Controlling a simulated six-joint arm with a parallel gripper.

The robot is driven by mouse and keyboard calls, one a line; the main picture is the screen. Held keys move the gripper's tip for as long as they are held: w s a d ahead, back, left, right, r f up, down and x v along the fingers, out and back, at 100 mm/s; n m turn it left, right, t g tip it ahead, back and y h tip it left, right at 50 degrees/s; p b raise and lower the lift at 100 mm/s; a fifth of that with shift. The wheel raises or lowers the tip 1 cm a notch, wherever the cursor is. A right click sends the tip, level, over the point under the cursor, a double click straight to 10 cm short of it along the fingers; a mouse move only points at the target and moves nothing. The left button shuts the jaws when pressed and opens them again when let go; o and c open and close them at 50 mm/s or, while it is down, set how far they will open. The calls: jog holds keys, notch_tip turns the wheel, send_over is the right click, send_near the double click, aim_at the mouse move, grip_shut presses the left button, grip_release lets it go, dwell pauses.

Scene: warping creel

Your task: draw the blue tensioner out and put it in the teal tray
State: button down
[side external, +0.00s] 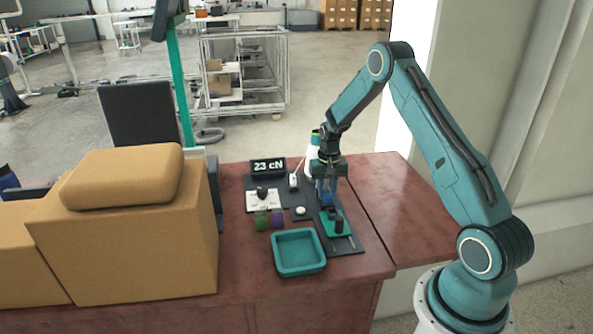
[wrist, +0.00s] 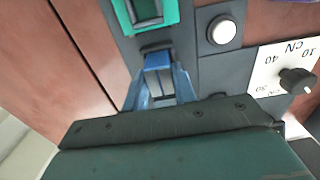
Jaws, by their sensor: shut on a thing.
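The blue tensioner (side external: 326,190) is between the fingers of my gripper (side external: 327,184), at the right side of the dark panel. In the wrist view the tensioner (wrist: 158,62) shows as a blue block with a grey face, in front of the wide dark gripper body. My gripper is shut on it; its lower end and whether it still touches the panel cannot be told. The teal tray (side external: 276,264) lies on the table in front of the panel, to the left of and below my gripper, and looks empty.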

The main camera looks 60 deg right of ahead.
aim_at(327, 190)
jog(key=shift+r, duration=0.65)
dwell(0.3)
jog(key=shift+r, duration=1.5)
jog(key=shift+r, duration=1.5)
jog(key=s+a+n, duration=0.3)
jog(key=a+n, duration=0.6)
jog(key=a, duration=1.8)
jog(key=shift+s+f, duration=0.2)
